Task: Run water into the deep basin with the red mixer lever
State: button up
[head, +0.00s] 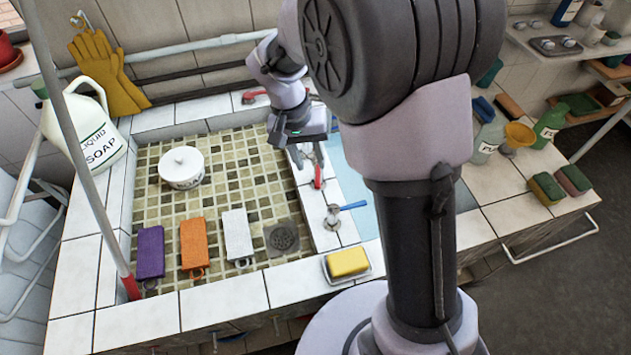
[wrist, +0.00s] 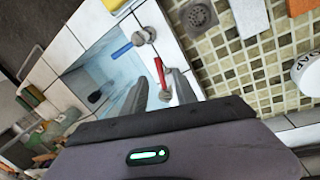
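The red mixer lever (head: 318,178) stands on the white tiled ledge between the two basins. In the wrist view the red lever (wrist: 162,76) shows between my fingers. My gripper (head: 309,158) is open and points down just above it; it also shows in the wrist view (wrist: 160,82). I cannot tell whether a finger touches the lever. The blue lever (head: 350,205) is beside it, nearer the front. The deep basin (wrist: 97,80) is light blue with a dark drain. My arm hides most of it in the head view. No running water shows.
Another red handle (head: 256,95) is at the back. A yellow sponge (head: 347,262) lies on the front ledge. Bottles (head: 550,125) and sponges stand at right.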

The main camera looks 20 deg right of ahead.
aim_at(317, 180)
jog(key=f, duration=0.3)
jog(key=d+f+b, duration=0.1)
jog(key=f, duration=0.2)
jog(key=shift+s+d+b, duration=0.15)
jog(key=shift+d+b, duration=0.05)
jog(key=shift+b, duration=0.1)
grip_shut()
dwell(0.9)
